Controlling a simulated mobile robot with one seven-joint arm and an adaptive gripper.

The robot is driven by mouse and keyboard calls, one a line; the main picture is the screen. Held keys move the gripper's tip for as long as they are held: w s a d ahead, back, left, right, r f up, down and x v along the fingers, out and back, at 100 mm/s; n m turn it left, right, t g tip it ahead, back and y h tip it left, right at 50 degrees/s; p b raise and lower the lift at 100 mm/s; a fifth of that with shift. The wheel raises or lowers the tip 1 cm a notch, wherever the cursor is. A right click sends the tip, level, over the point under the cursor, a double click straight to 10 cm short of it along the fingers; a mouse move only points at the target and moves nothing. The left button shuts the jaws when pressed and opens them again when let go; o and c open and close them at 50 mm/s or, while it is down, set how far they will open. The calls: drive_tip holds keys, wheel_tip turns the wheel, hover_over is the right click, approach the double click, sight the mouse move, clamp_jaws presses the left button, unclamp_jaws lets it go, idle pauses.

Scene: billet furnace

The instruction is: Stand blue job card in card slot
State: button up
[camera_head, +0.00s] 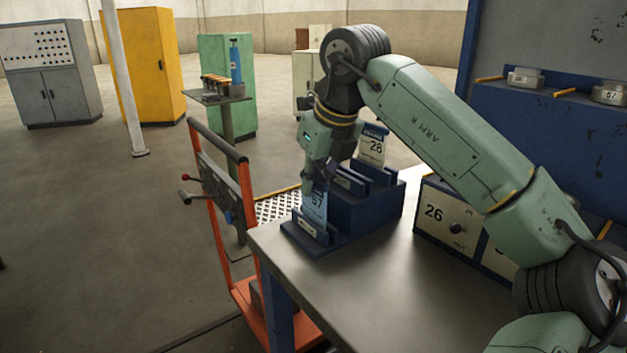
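The blue job card (316,209), marked 57, is upright at the front, low step of a dark blue stepped card holder (360,212) on the bench. Its lower edge is behind the front slot's labelled lip (309,231); I cannot tell how deep it sits. My gripper (315,186) points down at the card's top edge, and its fingers appear shut on it. The far finger is partly hidden. A white card (371,147) marked 26 stands in the back of the holder, and the middle step looks empty.
The grey bench top (370,275) is clear in front of the holder. A drawer unit (447,215) marked 26 stands to its right. An orange trolley (248,215) is close beyond the bench's left edge. A blue shelf (545,110) with weights is at right.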

drive_tip(key=o, duration=0.5)
